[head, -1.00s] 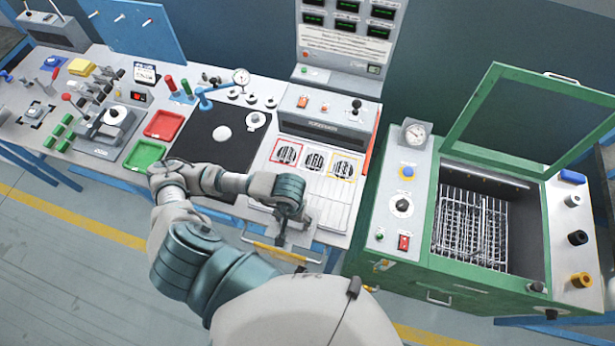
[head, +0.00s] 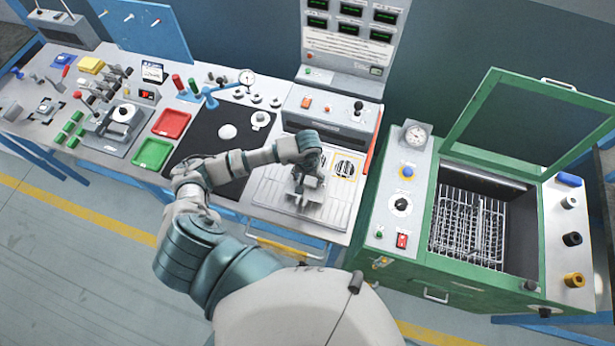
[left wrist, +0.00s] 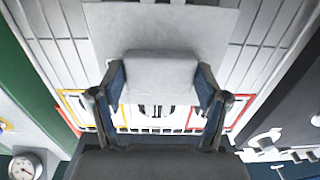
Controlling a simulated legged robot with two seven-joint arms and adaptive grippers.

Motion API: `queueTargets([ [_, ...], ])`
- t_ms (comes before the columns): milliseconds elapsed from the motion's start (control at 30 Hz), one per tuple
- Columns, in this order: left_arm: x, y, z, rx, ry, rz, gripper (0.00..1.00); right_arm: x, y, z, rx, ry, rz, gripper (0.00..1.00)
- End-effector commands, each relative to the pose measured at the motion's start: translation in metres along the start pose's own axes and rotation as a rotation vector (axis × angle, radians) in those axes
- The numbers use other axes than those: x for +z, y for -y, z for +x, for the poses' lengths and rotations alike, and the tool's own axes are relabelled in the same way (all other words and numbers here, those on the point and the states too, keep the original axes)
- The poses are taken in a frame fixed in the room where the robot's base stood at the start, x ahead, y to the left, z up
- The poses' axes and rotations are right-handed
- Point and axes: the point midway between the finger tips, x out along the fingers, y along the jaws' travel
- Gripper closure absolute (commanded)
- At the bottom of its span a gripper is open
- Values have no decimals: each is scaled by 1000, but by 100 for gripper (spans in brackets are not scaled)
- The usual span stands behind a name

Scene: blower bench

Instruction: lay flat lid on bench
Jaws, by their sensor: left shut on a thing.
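My left gripper (head: 304,188) is over the front of the white slatted bench section (head: 268,187). It is shut on the grey block-like grip of the flat lid. In the left wrist view the block (left wrist: 160,72) sits between the two fingers, with the lid's pale flat plate (left wrist: 215,28) behind it. In the head view the lid (head: 318,210) shows only partly under the gripper, over the slats. I cannot tell whether it touches the bench. My right gripper is not in view.
Framed round vents, one yellow-framed (head: 345,168), lie behind the gripper. A black mat (head: 205,150) and red tray (head: 171,124) are to the left. A green open-lidded machine (head: 400,255) with a wire rack stands right.

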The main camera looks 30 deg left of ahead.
Motion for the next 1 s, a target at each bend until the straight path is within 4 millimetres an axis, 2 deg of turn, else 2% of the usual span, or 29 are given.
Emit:
queueTargets([
  [333,-1,1,7,1,-2,1,66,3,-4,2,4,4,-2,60],
  [367,0,1,7,1,-1,1,21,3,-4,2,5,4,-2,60],
  [433,0,1,6,1,-1,1,3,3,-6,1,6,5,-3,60],
  [467,0,1,6,1,-1,1,1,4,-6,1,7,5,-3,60],
  [833,0,1,4,1,0,1,1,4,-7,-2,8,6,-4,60],
  [1000,-2,1,-18,1,-6,2,1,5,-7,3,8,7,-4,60],
])
